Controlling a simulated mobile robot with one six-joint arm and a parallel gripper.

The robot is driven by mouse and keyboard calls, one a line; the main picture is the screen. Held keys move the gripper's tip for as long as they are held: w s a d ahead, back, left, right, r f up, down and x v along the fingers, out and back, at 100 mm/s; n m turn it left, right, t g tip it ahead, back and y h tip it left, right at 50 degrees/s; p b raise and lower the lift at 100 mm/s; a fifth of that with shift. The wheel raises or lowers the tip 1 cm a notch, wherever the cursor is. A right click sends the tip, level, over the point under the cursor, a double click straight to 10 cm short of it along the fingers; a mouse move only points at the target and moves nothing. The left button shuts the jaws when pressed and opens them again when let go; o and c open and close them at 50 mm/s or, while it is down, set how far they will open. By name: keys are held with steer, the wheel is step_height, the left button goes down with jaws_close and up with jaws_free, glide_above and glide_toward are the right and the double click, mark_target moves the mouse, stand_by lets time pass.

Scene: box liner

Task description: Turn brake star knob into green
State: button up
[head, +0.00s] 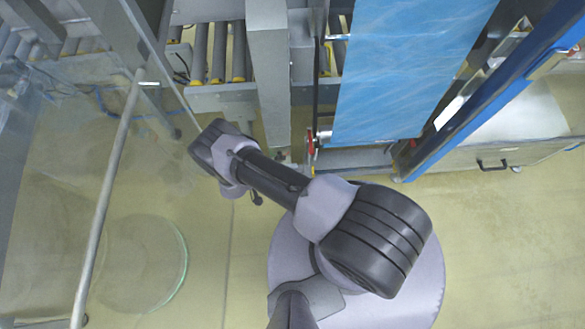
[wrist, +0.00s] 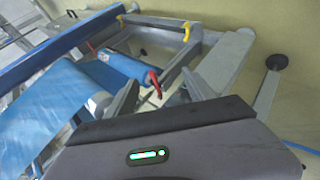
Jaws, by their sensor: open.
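A small red knob-like part (wrist: 154,83) shows in the wrist view, at the end of a blue roller (wrist: 122,72) in the machine frame. In the head view a small red part (head: 310,143) sits at the left end of the roll holder, beside the blue film. I cannot tell its star shape or any green mark. My gripper (wrist: 152,92) is open in the wrist view, its two grey fingers apart, with the red part appearing between them, beyond the tips. I cannot tell any contact. In the head view my fingers are hidden or too small to make out.
A blue film sheet (head: 410,70) hangs right of the red part, with a blue frame beam (head: 495,95) farther right. A grey post (head: 268,80) and roller conveyor (head: 220,55) stand behind. A guard rail (head: 108,190) is at left. The floor at lower right is clear.

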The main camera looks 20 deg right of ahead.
steer(key=s+p, duration=0.2)
steer(key=s, duration=0.7)
steer(key=shift+r, duration=0.4)
steer(key=w+a+r+m+t+y+p, duration=0.2)
steer(key=w+r+y+p, duration=0.7)
steer(key=r+p, duration=0.35)
steer(key=shift+h, duration=0.6)
steer(key=b+x, duration=0.8)
steer(key=x, duration=1)
steer(key=shift+w+a+f, duration=0.1)
steer(key=shift+w+a, duration=0.05)
steer(key=shift+w, duration=0.1)
